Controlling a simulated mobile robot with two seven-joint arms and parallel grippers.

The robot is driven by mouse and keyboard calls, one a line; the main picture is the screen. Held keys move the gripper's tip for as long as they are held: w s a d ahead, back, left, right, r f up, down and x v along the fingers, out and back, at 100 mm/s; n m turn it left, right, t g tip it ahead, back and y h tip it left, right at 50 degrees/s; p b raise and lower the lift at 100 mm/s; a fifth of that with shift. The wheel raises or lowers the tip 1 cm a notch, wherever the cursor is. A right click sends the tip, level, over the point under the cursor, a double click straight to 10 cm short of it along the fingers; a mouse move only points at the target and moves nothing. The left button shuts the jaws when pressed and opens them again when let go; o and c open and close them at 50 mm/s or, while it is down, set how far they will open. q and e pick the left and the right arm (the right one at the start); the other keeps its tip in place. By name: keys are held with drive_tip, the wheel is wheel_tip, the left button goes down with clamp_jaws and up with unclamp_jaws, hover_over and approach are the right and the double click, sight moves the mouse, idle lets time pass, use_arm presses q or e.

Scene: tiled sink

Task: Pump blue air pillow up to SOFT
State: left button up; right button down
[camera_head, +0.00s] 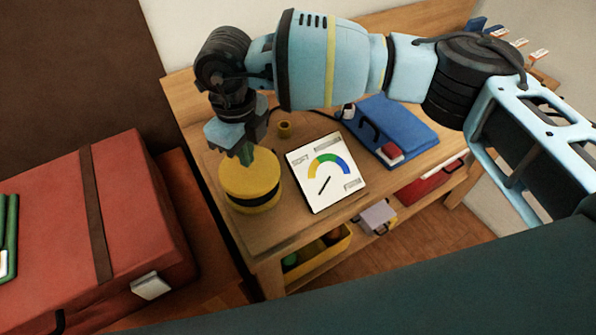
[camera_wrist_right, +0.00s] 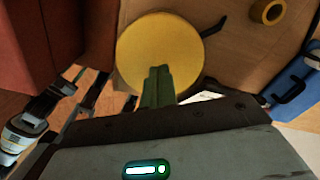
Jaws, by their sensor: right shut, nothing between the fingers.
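The blue air pillow (camera_head: 408,126) lies flat at the back right of the wooden bench, with a dark curved strip and a red-and-white piece on it. A round yellow pump (camera_head: 250,187) with a dark band stands at the bench's left end. My right gripper (camera_head: 246,156) points down over the pump's top. Its green fingers are shut and empty, at or very near the top; contact is unclear. The right wrist view shows the fingers (camera_wrist_right: 157,82) over the yellow disc (camera_wrist_right: 185,50). A white gauge board (camera_head: 326,172) has a yellow-green-blue arc; its dark needle points down-left, outside the colours.
A red case (camera_head: 110,225) with a brown strap stands left of the bench. Bins, including a yellow one (camera_head: 318,255), fill the lower shelf. My right arm spans above the bench.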

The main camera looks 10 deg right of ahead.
sight(249, 171)
drive_tip(key=shift+f, duration=0.1)
idle(0.3)
use_arm(q)
drive_tip(key=shift+s+f+b, duration=0.35)
drive_tip(key=shift+s+f, duration=0.1)
drive_tip(key=shift+f, duration=0.15)
use_arm(e)
drive_tip(key=shift+f, duration=2.05)
